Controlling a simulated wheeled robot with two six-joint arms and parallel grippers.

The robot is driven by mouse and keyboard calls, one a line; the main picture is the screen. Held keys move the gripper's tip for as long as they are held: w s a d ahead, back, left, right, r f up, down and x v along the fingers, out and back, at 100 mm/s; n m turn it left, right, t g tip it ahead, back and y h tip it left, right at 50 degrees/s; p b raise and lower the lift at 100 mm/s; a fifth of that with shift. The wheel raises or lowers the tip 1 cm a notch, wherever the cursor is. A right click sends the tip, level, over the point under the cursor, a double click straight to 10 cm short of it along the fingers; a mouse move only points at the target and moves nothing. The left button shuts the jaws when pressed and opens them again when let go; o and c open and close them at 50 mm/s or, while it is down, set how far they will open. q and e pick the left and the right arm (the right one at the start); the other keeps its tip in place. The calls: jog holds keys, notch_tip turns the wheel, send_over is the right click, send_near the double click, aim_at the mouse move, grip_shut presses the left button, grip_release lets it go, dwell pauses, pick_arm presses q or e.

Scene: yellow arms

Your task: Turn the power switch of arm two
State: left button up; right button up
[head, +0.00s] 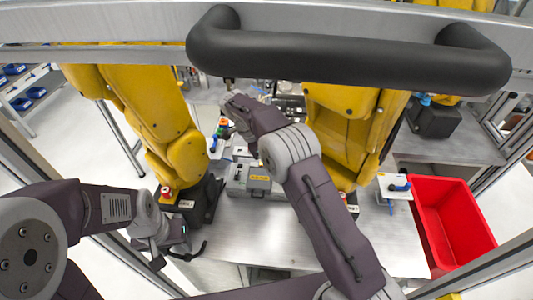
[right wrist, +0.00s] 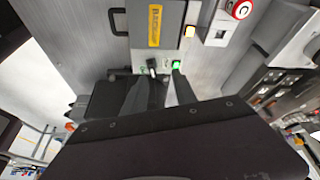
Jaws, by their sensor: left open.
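A black power switch (right wrist: 152,66) with a pale mark shows on a grey control panel in the right wrist view. A lit green lamp (right wrist: 176,65) is just right of it. The dark fingers of my right gripper (right wrist: 160,82) point up at the panel close below the switch; contact and the gap between the fingers are unclear. In the head view my right arm reaches up the middle and its gripper is not clearly seen. My left gripper (head: 170,246) is open, low on the left, beside a black arm base. Two big yellow arms, left (head: 150,118) and right (head: 343,130), stand on the table.
A black padded bar (head: 340,60) crosses the top. Grey boxes (head: 258,182) stand between the yellow arms. A red bin (head: 450,225) is at right. The table front (head: 260,230) is clear.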

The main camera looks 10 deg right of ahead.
jog(key=d+f, duration=0.1)
jog(key=f, duration=0.1)
jog(key=s+d+f+p, duration=0.1)
jog(key=f, duration=0.1)
jog(key=d+f, duration=0.1)
jog(key=f, duration=0.1)
jog(key=shift+s+d+f, duration=0.35)
jog(key=shift+s+f, duration=0.05)
jog(key=shift+d+f, duration=0.2)
jog(key=shift+f, duration=0.1)
jog(key=shift+s+d+f, duration=0.1)
jog(key=shift+s, duration=0.2)
jog(key=shift+w, duration=0.15)
jog(key=shift+c, duration=1.2)
pick_arm(q)
jog(key=shift+s+d+r, duration=0.2)
jog(key=shift+s+r, duration=0.65)
jog(key=shift+r, duration=0.2)
pick_arm(e)
grip_shut()
